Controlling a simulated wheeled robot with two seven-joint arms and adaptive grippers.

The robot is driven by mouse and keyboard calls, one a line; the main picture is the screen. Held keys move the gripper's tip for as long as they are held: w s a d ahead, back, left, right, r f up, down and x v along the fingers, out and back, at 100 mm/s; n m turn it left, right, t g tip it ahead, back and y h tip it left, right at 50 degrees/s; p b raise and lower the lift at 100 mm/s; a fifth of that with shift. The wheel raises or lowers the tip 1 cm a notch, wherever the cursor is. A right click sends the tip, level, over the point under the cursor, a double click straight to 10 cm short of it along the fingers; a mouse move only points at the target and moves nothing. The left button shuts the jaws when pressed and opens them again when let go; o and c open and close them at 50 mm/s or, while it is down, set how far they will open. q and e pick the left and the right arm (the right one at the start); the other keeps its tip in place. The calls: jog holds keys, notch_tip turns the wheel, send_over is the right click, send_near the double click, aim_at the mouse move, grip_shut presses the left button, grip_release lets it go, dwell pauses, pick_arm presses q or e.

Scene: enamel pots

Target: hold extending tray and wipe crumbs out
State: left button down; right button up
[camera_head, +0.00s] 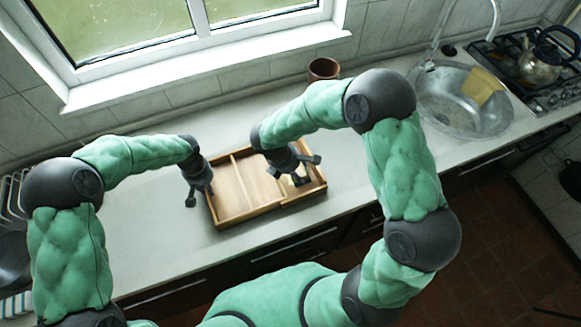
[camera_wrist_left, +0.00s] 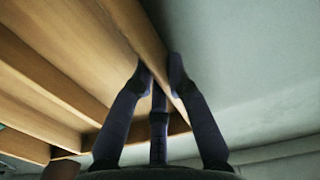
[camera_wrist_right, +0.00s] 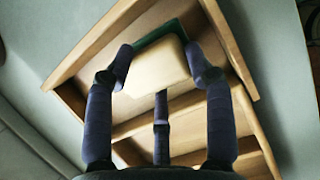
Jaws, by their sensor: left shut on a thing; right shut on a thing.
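The wooden extending tray (camera_head: 235,189) lies on the counter, split by dividers into compartments. My left gripper (camera_head: 198,195) is at its left side. In the left wrist view my left gripper (camera_wrist_left: 160,85) is shut on the tray's side wall (camera_wrist_left: 137,32), one finger inside and one outside. My right gripper (camera_head: 290,180) is over the right part of the tray. In the right wrist view my right gripper (camera_wrist_right: 160,68) is shut on a pale sponge (camera_wrist_right: 153,70) with a dark green side, held within the tray's rim (camera_wrist_right: 235,45). I cannot make out any crumbs.
A brown pot (camera_head: 323,70) stands behind the tray near the window wall. A round sink (camera_head: 450,110) with a yellow cloth (camera_head: 482,86) lies to the right, then a stove with a kettle (camera_head: 540,62). A dish rack stands at the far left. The counter left of the tray is clear.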

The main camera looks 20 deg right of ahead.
jog(key=shift+f, duration=0.9)
jog(key=shift+w+a+r, duration=0.1)
jog(key=shift+w, duration=1.35)
jog(key=shift+w+a, duration=0.1)
jog(key=shift+w, duration=1.3)
jog(key=shift+w+a, duration=0.2)
jog(key=shift+w, duration=2.55)
jog(key=shift+s+d+f, duration=0.1)
jog(key=shift+s+f, duration=0.05)
jog(key=shift+s, duration=1.35)
jog(key=shift+s+d+f, duration=0.1)
jog(key=shift+s, duration=1.4)
jog(key=shift+s+d+r, duration=0.1)
jog(key=shift+s, duration=1.25)
jog(key=shift+s+d, duration=0.1)
jog(key=shift+s, duration=1.25)
jog(key=shift+a+r, duration=0.1)
jog(key=shift+a, duration=0.75)
jog(key=shift+w+a, duration=0.2)
jog(key=shift+w, duration=2.6)
jog(key=shift+w+a, duration=0.2)
jog(key=shift+w, duration=2.6)
jog(key=shift+s+d, duration=0.2)
jog(key=shift+s, duration=2.5)
jog(key=shift+s+d+f, duration=0.1)
jog(key=shift+s, duration=1.4)
jog(key=shift+s+d+f, duration=0.1)
jog(key=shift+s, duration=1.4)
